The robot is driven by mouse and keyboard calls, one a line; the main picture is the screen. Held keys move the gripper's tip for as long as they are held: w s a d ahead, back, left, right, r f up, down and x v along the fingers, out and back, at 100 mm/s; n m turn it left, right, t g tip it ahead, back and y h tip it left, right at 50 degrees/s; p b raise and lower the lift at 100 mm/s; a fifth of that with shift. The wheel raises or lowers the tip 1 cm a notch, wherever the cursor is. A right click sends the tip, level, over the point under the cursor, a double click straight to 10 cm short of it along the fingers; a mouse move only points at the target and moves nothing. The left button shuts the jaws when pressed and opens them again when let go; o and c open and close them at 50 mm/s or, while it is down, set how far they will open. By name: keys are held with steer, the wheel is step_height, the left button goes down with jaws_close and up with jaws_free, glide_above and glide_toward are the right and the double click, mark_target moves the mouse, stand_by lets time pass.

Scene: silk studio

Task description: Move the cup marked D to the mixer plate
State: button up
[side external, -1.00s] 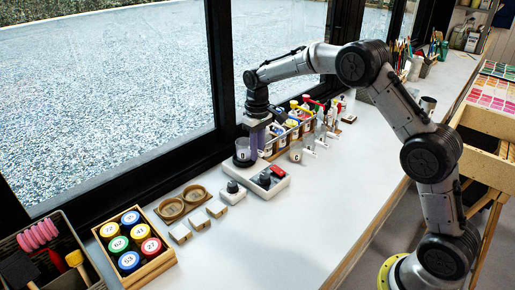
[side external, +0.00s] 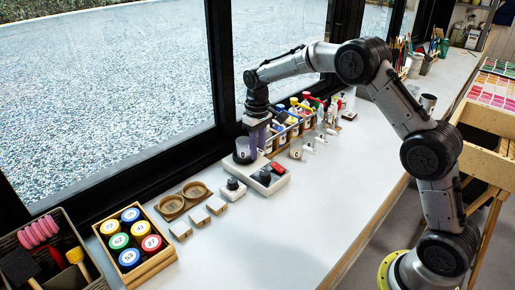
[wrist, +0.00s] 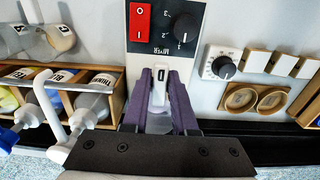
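The clear cup marked D (side external: 243,151) is upright at the dark round plate (side external: 241,160) on the left end of the mixer, beside the window; I cannot tell whether its base touches the plate. My gripper (side external: 258,146) has purple fingers pointing down, just right of the cup. In the wrist view my gripper (wrist: 163,74) has its fingertips close on both sides of a pale tab bearing the D mark (wrist: 160,73), part of the cup. The cup's clear body is partly visible below it, between the fingers. The mixer (wrist: 153,48) has a red switch and a black dial.
A bottle rack (wrist: 104,79) stands close beside the gripper. Another marked cup (side external: 296,153) stands right of the mixer. A small white dial unit (side external: 232,190), wooden rings (side external: 171,207), small blocks and a crate of numbered jars (side external: 163,259) lie nearer. The front counter (side external: 300,215) is clear.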

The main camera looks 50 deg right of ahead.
steer(key=o, duration=0.3)
steer(key=shift+o, duration=0.2)
step_height(320, 180, up, 14)
stand_by(0.4)
